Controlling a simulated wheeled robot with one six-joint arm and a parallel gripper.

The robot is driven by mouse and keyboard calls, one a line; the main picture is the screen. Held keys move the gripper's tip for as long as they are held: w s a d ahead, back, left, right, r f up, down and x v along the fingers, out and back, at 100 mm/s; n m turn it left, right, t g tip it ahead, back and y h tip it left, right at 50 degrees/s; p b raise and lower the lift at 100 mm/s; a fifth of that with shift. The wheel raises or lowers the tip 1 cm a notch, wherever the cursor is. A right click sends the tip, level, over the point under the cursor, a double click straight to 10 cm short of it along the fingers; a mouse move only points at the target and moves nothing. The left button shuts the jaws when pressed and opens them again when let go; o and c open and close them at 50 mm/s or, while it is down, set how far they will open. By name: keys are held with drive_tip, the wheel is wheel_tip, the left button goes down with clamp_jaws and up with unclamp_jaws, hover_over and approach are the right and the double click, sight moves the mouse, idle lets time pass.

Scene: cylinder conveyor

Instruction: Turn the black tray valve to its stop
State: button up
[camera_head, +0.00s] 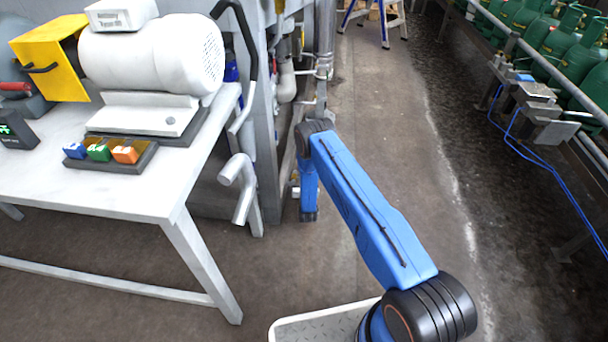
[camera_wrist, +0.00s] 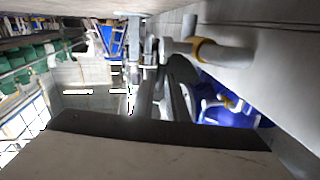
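A black tray (camera_head: 93,161) lies on the white table near its front edge in the head view. It holds a blue block (camera_head: 75,150), a green block (camera_head: 98,152) and an orange block (camera_head: 125,154). No part that I can clearly identify as the black tray valve shows in either view. My blue arm reaches away from me to the right of the table, and its far end hangs down beside the pipework. My gripper's fingers do not show clearly in either view. In the wrist view, a pale surface with a dark edge fills the bottom.
The white table (camera_head: 90,195) carries a white motor-like machine (camera_head: 150,60) and a yellow box (camera_head: 52,55). Grey bent pipes (camera_head: 240,188) stick out beside the table's right edge. Green cylinders (camera_head: 560,40) stand along the right. The floor (camera_head: 385,120) between is clear.

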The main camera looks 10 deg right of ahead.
drive_tip(key=shift+o, duration=0.8)
drive_tip(key=s+a, duration=0.2)
drive_tip(key=s, duration=1.5)
drive_tip(key=shift+s+a+f, duration=0.15)
drive_tip(key=shift+f, duration=0.05)
drive_tip(key=shift+c, duration=0.7)
